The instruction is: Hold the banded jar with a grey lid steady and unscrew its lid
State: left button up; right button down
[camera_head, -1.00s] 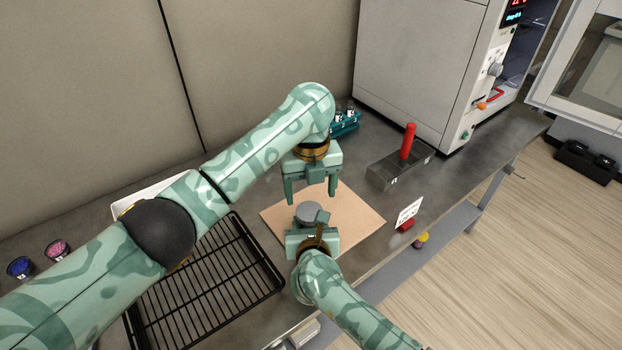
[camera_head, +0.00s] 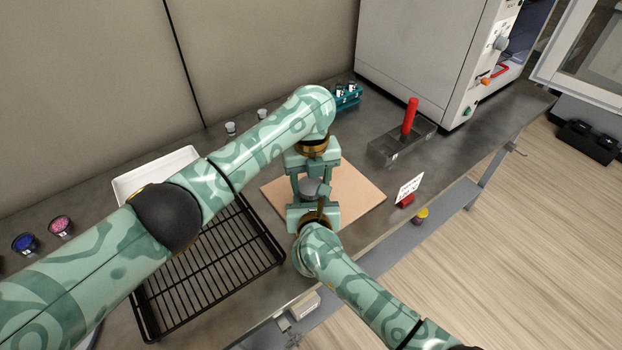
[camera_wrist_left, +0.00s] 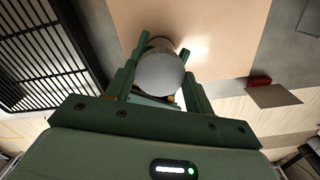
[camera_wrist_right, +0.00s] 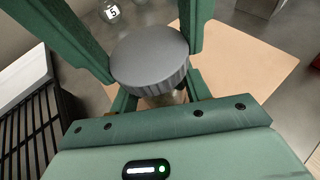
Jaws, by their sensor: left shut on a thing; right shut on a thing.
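The banded jar's grey lid (camera_head: 310,187) is the round top seen over the tan board in the head view. It also shows in the left wrist view (camera_wrist_left: 161,74) and large in the right wrist view (camera_wrist_right: 150,56). My left gripper (camera_head: 312,184) is shut on the lid, with a finger on each side. My right gripper (camera_head: 314,206) is shut on the jar body below the lid. Only a sliver of the jar body (camera_wrist_right: 160,101) shows under the lid in the right wrist view; its bands are hidden. The lid sits on the jar.
The tan board (camera_head: 355,195) lies under the jar. A black wire rack (camera_head: 210,270) and white tray (camera_head: 150,172) are to the left. A grey block with a red handle (camera_head: 409,117), a teal vial rack (camera_head: 348,97) and a small sign (camera_head: 409,188) stand around the board.

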pick_arm(q)
jog(key=n, duration=0.5)
jog(key=shift+d+n, duration=0.2)
jog(key=shift+n, duration=0.1)
jog(key=n, duration=0.4)
jog(key=shift+r+n, duration=0.1)
jog(key=shift+n, duration=0.2)
jog(key=o, duration=1)
jog(key=shift+c, duration=0.2)
jog(key=shift+o, duration=0.5)
jog(key=shift+a, duration=0.1)
